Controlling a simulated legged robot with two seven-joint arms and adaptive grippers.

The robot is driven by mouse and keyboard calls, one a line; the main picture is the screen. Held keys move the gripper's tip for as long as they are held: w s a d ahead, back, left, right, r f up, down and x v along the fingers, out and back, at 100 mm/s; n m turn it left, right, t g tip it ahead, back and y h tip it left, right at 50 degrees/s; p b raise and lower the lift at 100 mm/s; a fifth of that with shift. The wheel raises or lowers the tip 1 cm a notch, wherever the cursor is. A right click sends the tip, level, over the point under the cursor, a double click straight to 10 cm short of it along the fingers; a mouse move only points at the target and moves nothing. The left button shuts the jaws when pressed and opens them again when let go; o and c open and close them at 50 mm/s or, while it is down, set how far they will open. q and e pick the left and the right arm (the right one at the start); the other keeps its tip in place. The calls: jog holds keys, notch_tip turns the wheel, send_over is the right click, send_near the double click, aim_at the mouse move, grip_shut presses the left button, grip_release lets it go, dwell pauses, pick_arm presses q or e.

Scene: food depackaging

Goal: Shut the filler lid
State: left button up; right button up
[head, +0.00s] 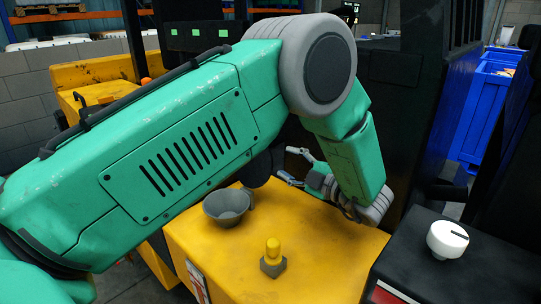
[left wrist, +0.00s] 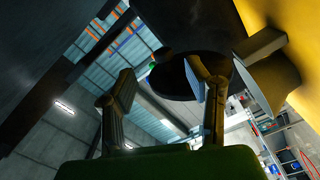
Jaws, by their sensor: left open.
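In the head view the grey cup-shaped filler (head: 226,207) stands open at the top on the yellow housing (head: 215,250). A dark rounded part (head: 257,171), perhaps its lid, shows just behind it, partly hidden by my arm. My left gripper (head: 287,165) is open and empty, right of and behind the filler, with its fingers pointing left. In the left wrist view its two fingers (left wrist: 158,75) are spread apart. A dark round part (left wrist: 177,80) lies beyond the right finger; I cannot tell whether they touch. My right gripper is not in view.
A yellow knob on a grey base (head: 272,259) stands on the housing in front of the filler. A black box with a white dial (head: 447,240) is at the right. A blue crate (head: 474,110) stands farther back. A tall black machine (head: 405,100) rises behind my wrist.

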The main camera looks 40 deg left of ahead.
aim_at(265, 154)
pick_arm(q)
jog(key=shift+n+g, duration=0.3)
jog(key=shift+n, duration=0.2)
jog(key=a, duration=0.8)
jog(key=shift+w, duration=0.1)
grip_shut()
